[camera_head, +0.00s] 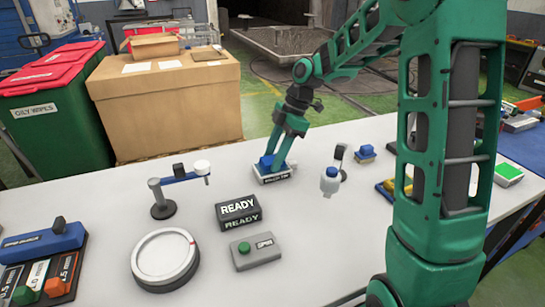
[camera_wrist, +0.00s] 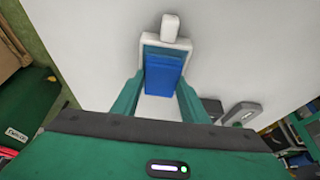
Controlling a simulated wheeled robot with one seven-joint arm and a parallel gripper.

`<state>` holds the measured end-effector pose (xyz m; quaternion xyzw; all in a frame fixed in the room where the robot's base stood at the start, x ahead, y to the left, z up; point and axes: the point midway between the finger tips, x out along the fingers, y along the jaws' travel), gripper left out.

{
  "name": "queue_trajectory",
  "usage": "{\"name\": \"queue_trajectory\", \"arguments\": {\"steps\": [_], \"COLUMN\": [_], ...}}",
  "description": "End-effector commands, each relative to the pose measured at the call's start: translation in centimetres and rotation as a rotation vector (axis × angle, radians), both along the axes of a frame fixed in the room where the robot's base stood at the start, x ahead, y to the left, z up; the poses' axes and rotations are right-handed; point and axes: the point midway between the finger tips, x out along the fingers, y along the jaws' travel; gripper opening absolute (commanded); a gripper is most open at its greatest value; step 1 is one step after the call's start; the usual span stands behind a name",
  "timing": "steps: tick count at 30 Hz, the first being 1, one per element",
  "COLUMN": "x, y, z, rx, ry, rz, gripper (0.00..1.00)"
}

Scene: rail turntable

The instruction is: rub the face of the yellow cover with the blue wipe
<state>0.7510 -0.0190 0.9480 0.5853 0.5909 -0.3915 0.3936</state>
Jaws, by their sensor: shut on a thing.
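My gripper (camera_head: 275,163) reaches down at the far middle of the table. It is shut on the blue wipe (camera_wrist: 163,75), a blue block with a finger on each side in the wrist view. The wipe is at a small pale tray (camera_head: 272,178) with a dark label; the tray's rim and tab also show in the wrist view (camera_wrist: 170,28). I cannot tell whether the wipe still touches the tray. A small yellow piece (camera_head: 386,188) shows partly behind my arm at the right; I cannot tell whether it is the yellow cover.
A READY sign (camera_head: 238,210), a green-button box (camera_head: 256,250), a round white turntable (camera_head: 165,258) and a blue-armed stand (camera_head: 163,200) are nearer. My arm hides part of the right side.

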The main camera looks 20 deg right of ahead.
Motion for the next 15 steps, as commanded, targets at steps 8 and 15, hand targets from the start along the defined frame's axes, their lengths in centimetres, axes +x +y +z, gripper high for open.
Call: {"name": "queue_trajectory", "arguments": {"steps": [8,15], "x": [0.1,0.1], "y": [0.0,0.0], "z": [1.7,3.4], "rx": [0.000,0.000], "ry": [-0.003,-0.003], "rz": [-0.001,0.000], "gripper": [0.22,0.22]}}
